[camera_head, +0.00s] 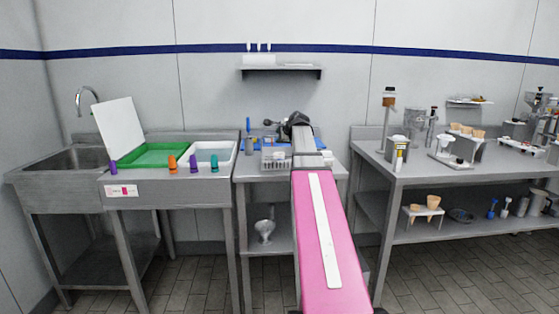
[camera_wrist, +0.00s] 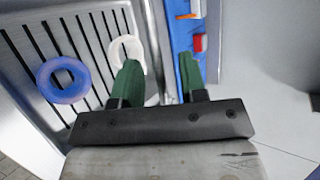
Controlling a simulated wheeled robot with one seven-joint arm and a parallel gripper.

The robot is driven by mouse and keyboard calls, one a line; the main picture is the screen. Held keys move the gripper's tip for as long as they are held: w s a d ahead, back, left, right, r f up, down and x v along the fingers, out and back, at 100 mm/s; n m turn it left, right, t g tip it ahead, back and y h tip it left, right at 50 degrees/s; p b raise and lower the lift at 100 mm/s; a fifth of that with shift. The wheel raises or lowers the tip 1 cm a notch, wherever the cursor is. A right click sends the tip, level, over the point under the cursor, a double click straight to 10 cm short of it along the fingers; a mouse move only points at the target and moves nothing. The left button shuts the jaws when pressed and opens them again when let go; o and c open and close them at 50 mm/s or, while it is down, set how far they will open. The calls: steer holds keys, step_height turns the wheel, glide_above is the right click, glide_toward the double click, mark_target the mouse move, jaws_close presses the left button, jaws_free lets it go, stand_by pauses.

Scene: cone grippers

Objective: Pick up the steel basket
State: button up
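The steel basket (camera_head: 272,160), grey and slotted, appears to stand on the middle steel table, left of my pink arm. In the wrist view, a slotted metal surface with a raised edge, which looks like the basket (camera_wrist: 35,48), fills the left side. My gripper (camera_wrist: 159,62) has two green fingers spread apart. The left finger is over the slotted side and the right finger is over a blue strip beyond the edge. The edge runs between them; I cannot tell whether either finger touches it. In the head view my arm hides the fingertips.
A blue ring (camera_wrist: 62,80) and a white ring (camera_wrist: 127,50) lie over the slots. The blue tray (camera_wrist: 180,58) holds small red and white items. Left stands a sink table with a green tray (camera_head: 155,155) and coloured tubes. The right table (camera_head: 430,172) holds several machines.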

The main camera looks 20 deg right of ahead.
steer(key=shift+w+f, duration=0.15)
steer(key=shift+w, duration=0.15)
jaws_close()
